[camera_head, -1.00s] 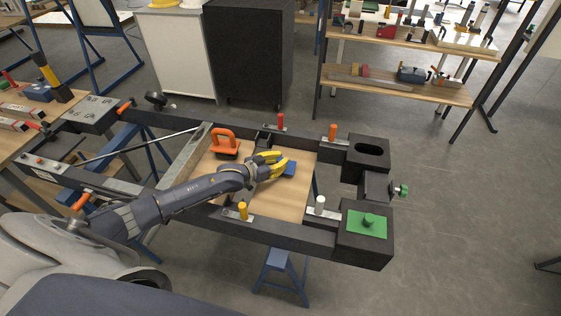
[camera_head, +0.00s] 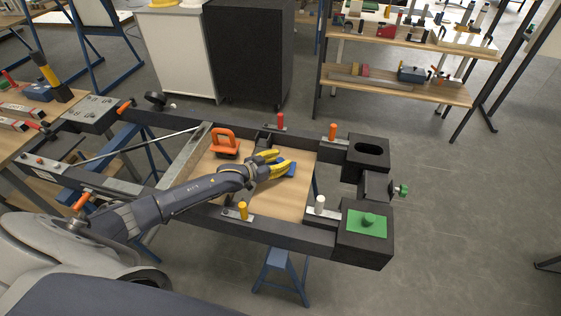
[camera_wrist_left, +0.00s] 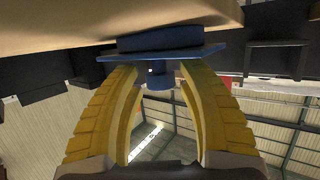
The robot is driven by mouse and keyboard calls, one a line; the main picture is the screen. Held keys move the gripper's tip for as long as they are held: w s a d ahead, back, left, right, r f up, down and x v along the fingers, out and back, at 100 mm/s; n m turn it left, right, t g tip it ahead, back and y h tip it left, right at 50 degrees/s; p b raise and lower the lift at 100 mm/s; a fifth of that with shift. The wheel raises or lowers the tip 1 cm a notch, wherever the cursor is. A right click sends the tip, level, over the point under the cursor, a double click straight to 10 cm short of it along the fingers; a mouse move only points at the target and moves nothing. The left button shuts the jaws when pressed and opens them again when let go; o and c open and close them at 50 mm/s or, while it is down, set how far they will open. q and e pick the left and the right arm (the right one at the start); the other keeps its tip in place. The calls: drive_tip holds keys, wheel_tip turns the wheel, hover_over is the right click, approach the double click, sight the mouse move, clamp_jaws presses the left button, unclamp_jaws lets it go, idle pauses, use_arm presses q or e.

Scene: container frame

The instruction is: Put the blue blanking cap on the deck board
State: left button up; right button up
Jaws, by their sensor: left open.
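The blue blanking cap (camera_head: 292,170) is at the right part of the wooden deck board (camera_head: 290,202), partly hidden by my left gripper (camera_head: 285,161). The yellow fingers of my left gripper (camera_wrist_left: 165,90) are open, one on each side of the knob, with visible gaps. My right gripper is not in view.
An orange handle (camera_head: 225,141) stands on the board's far left. A dark frame surrounds the board, with red (camera_head: 281,121), orange (camera_head: 333,132), yellow (camera_head: 243,210) and white (camera_head: 320,204) pegs. A green plate with a knob (camera_head: 367,222) sits on the near-right block.

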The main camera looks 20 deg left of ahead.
use_arm(q)
drive_tip(key=shift+v, duration=3.7)
